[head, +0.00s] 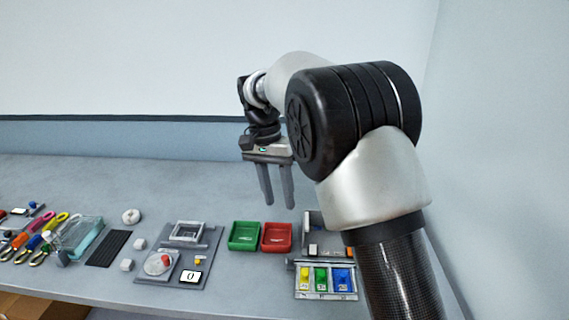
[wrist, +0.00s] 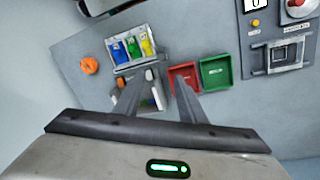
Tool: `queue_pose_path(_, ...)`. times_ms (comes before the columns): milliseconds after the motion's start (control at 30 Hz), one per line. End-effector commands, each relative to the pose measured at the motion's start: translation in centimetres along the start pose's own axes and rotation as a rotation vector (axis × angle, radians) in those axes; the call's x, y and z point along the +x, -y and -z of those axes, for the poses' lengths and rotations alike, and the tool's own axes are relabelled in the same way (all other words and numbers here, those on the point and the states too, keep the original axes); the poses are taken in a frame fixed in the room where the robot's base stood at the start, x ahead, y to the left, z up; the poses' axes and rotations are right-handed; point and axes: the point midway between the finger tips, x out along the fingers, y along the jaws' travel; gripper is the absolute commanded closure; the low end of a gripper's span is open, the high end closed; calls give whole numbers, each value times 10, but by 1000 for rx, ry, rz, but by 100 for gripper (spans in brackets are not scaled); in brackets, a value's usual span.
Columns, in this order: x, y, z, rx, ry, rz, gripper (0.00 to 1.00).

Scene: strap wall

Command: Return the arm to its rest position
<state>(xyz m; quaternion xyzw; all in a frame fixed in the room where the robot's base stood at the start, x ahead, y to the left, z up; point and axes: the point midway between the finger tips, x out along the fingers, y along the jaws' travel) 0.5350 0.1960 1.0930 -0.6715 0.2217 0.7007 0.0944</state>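My gripper (head: 278,187) hangs above the back of the grey table (head: 150,175), pointing down, with its two fingers apart and nothing between them. The wrist view also shows my gripper (wrist: 158,100) with the fingers spread above the tray area. Below it lie a green tray (head: 244,236) and a red tray (head: 277,237), side by side. My arm is raised and bent, and it covers part of the right side of the table in the head view.
A grey bin (head: 313,222) and a holder with yellow, green and blue slots (head: 321,279) stand right of the trays. A grey panel (head: 209,237) with a frame and scale is left of them. Several tools, a clear box (head: 78,238) and a white ring (head: 131,216) lie further left.

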Motion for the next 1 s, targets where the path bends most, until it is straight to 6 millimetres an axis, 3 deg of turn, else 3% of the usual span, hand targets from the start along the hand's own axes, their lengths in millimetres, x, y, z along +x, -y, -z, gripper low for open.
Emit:
queue_pose_path(33, -20, -16, 1, -5, -9, 24, 63)
queue_pose_path(200, -77, -90, -8, -77, -61, 129, 63)
queue_pose_path(433, -125, -192, -48, -197, -191, 247, 63)
queue_pose_path(567, -134, -242, -81, -260, -287, 287, 63)
queue_pose_path(700, -130, -282, -115, -323, -394, 303, 63)
queue_pose_path(833, -119, -304, -138, -367, -470, 298, 63)
queue_pose_path(1000, -108, -315, -150, -395, -520, 289, 63)
